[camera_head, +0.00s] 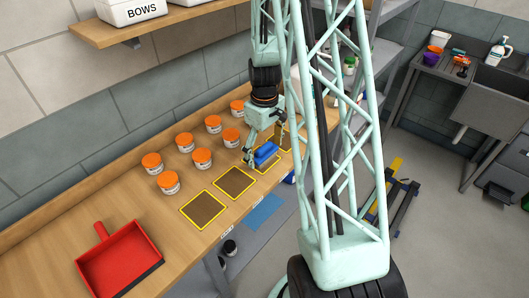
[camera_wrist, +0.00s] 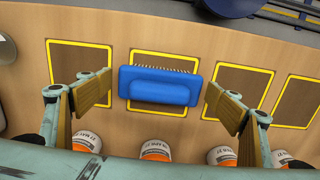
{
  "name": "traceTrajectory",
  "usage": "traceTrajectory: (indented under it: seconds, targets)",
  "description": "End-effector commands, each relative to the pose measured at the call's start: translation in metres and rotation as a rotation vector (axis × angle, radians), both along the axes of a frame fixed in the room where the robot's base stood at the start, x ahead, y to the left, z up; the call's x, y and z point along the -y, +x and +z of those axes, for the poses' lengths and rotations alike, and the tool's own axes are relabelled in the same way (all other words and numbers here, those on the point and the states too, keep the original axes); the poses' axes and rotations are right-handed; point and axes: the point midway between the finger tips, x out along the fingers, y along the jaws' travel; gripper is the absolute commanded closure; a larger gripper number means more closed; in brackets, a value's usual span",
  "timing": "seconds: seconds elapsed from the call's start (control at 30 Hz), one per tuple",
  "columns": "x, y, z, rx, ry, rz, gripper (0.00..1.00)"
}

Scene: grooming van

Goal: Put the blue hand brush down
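The blue hand brush (camera_head: 266,150) is at the third yellow-outlined dark square (camera_head: 272,166) from the near end of the wooden bench. In the wrist view the brush (camera_wrist: 160,87) lies across its square (camera_wrist: 160,48), covering most of it, with pale bristles along its upper edge. It appears to rest on the bench, though contact underneath is hidden. My gripper (camera_head: 259,158) is low over the bench. In the wrist view my gripper (camera_wrist: 158,92) is open, one finger on each side of the brush, with a small visible gap at both ends.
More outlined squares, (camera_head: 235,182) and (camera_head: 204,209), lie bare along the bench (camera_head: 140,198). Several orange-lidded tubs (camera_head: 202,159) stand on the wall side, close to my gripper. A red dustpan (camera_head: 118,260) lies at the near end. A shelf holds a BOWS bin (camera_head: 140,10).

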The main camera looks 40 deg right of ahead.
Motion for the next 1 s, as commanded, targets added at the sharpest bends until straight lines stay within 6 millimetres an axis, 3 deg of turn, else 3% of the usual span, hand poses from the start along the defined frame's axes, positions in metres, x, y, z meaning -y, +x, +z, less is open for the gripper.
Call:
traceTrajectory:
  seconds: [0.57,1.0]
  targets:
    - [0.0,0.0,0.007,0.001,-0.001,0.0,0.16]
    - [0.001,0.001,0.046,0.002,-0.002,0.0,0.16]
